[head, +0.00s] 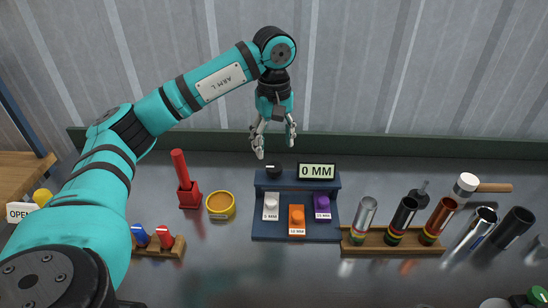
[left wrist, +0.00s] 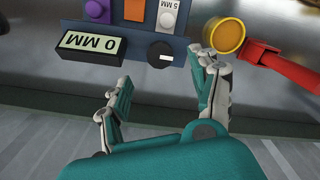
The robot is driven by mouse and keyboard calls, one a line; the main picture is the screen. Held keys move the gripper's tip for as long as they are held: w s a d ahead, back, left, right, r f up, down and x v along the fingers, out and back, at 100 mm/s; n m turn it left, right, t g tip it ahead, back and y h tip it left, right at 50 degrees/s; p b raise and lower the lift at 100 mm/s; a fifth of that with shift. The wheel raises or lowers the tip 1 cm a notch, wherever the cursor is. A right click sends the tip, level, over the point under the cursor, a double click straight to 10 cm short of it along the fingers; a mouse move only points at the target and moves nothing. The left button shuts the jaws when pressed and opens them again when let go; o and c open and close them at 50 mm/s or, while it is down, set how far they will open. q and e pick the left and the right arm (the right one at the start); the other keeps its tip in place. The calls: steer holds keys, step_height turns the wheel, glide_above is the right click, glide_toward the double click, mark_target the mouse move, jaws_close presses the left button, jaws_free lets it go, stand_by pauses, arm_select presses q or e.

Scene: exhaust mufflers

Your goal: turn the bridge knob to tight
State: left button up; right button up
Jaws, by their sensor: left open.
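A black round knob (head: 274,171) sits at the back left of a dark blue stand (head: 267,226), beside a display (head: 317,171) that reads "0 MM". In the left wrist view the knob (left wrist: 160,54) shows a white pointer line, and the display (left wrist: 91,43) is upside down. My left gripper (head: 275,149) hangs down just behind and above the knob, its fingers open and empty. In the left wrist view the open fingers (left wrist: 160,72) stand either side of the knob, apart from it. My right gripper is not in view.
White, orange (head: 296,219) and purple (head: 322,206) labelled blocks sit on the stand. A yellow round dish (head: 220,205) and a red upright tool (head: 186,182) stand left of it. A wooden rack (head: 378,243) with several tubes stands right. A low green ledge (head: 380,148) runs behind.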

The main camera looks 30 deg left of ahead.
mark_target(274, 167)
arm_select(q)
steer(key=shift+r, duration=2.4)
